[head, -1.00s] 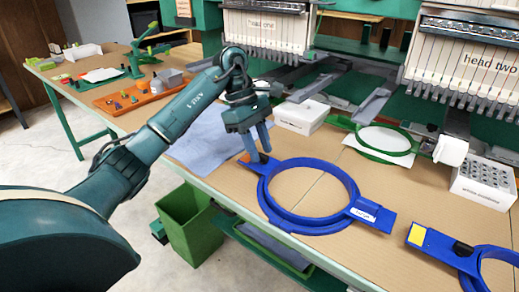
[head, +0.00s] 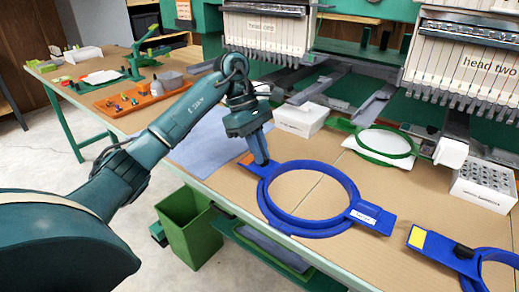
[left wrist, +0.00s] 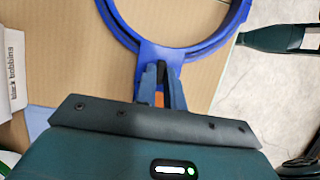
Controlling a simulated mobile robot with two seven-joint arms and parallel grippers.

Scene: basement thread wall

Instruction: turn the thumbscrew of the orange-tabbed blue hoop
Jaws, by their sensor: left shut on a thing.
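The blue hoop (head: 352,190) with the orange tab (head: 247,158) lies flat on the table, its tabbed bracket at the far left and a white label on its right bracket. My left gripper (head: 261,160) points down at the bracket, beside the orange tab, with its fingers close together. It is shut on the thumbscrew, which the fingers hide. In the left wrist view my fingers (left wrist: 159,72) reach the bracket of the hoop (left wrist: 205,56), and the orange tab (left wrist: 159,99) shows between them.
A second blue hoop with a yellow tab (head: 417,237) lies at the front right. A green hoop (head: 385,141) lies behind. White boxes (head: 302,119) stand near the machine heads. A blue cloth (head: 205,150) lies left of my gripper. A green bin (head: 190,232) stands below.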

